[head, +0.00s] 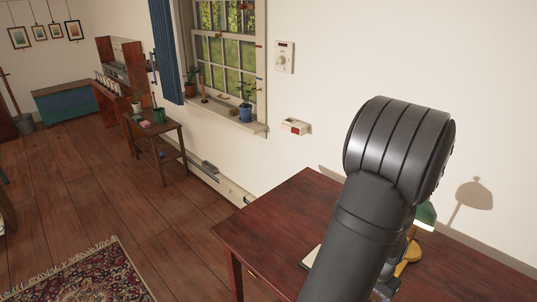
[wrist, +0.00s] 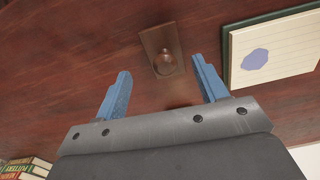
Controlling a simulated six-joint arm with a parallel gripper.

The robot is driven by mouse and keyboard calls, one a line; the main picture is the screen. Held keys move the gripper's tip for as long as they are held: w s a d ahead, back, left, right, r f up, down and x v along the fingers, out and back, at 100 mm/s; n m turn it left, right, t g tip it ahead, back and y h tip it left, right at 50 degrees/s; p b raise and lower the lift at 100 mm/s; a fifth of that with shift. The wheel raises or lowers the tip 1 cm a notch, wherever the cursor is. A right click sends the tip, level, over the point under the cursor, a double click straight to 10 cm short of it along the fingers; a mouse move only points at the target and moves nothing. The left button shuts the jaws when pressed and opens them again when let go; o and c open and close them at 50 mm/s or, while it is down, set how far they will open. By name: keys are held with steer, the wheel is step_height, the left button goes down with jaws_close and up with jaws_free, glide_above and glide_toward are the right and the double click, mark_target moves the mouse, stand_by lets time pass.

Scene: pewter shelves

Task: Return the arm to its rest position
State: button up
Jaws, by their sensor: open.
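My gripper (wrist: 162,90) shows in the wrist view with its two blue fingers spread apart. It is open, and nothing is between the fingers. Beyond the fingertips is a dark red-brown wooden surface with a small plate and round knob (wrist: 163,62) on it. In the head view my dark arm rises in front of the desk (head: 270,225), and the gripper itself is hidden there.
A notepad (wrist: 275,52) with a bluish blot lies right of the fingers. Books (wrist: 25,168) show at the lower left. A lamp's green shade (head: 426,214) is partly behind my arm. A plant table (head: 155,130) stands by the window; the floor between is open.

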steer(key=s+d+r, duration=0.4)
steer(key=s+r, duration=0.3)
steer(key=s, duration=0.3)
steer(key=w+a+f+n, duration=0.1)
steer(key=w+a+n, duration=0.2)
steer(key=w, duration=0.8)
steer(key=w+a+f+n, duration=0.2)
steer(key=w+a, duration=0.4)
steer(key=w, duration=0.6)
steer(key=shift+a+n, duration=0.3)
steer(key=shift+n, duration=0.5)
